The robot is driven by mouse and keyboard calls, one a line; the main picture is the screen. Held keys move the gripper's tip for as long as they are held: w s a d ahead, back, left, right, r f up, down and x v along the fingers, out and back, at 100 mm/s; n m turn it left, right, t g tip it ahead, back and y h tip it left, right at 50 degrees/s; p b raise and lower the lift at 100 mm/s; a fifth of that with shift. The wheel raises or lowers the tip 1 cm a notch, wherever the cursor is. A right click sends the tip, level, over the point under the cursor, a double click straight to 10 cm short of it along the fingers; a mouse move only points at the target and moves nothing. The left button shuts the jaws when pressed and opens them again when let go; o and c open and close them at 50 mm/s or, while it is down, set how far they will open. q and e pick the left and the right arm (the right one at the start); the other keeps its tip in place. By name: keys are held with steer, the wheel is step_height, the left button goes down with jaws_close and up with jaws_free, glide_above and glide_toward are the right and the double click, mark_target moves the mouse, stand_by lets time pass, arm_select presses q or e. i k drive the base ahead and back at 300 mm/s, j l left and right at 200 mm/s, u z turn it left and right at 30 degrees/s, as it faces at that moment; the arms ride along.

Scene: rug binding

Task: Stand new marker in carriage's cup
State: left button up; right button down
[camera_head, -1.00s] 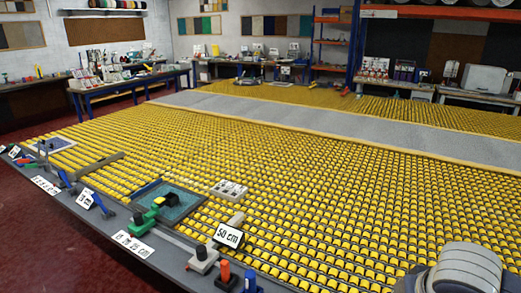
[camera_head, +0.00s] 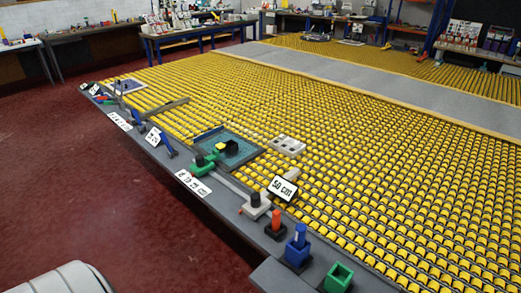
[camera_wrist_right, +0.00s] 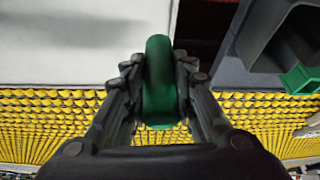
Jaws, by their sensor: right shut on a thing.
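My right gripper (camera_wrist_right: 160,100) is shut on an upright-looking green marker (camera_wrist_right: 160,75) in the right wrist view. In the head view, a pale block with a dark round top (camera_head: 256,206), which looks like the carriage, sits on the grey rail beside the 50 cm sign. I cannot tell whether its dark top is an open cup. An empty-looking green holder (camera_head: 338,277) stands at the bottom right. A blue holder (camera_head: 297,254) with a blue marker and a dark holder (camera_head: 275,232) with an orange marker stand beside it. My left gripper is out of view.
The grey table edge (camera_head: 215,202) carries number signs and blue clamps. A green tool (camera_head: 205,164) lies by a teal mat (camera_head: 240,150). A white block (camera_head: 287,146) rests on the yellow rollers (camera_head: 380,190). Red floor lies open to the left.

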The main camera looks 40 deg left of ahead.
mark_target(231, 149)
steer(key=j+z, duration=0.1)
steer(key=z, duration=0.7)
steer(key=j+z, duration=0.1)
steer(key=z, duration=0.75)
steer(key=k+j+z, duration=0.1)
steer(key=z, duration=0.35)
steer(key=k+j+z, duration=0.1)
steer(key=z, duration=0.35)
steer(key=k+z, duration=0.2)
steer(key=z, duration=0.25)
steer(key=k+z, duration=0.4)
steer(key=k, duration=0.55)
steer(key=k+u, duration=0.15)
steer(key=u, duration=0.15)
steer(key=k+j+u, duration=0.1)
steer(key=u, duration=0.75)
steer(key=j+u, duration=0.1)
steer(key=u, duration=0.4)
steer(key=j+u, duration=0.1)
steer(key=u, duration=0.45)
steer(key=j+u, duration=0.1)
steer(key=u, duration=0.4)
steer(key=j+u, duration=0.1)
steer(key=u, duration=0.95)
steer(key=j+u, duration=0.15)
steer(key=u, duration=0.9)
steer(key=i, duration=0.05)
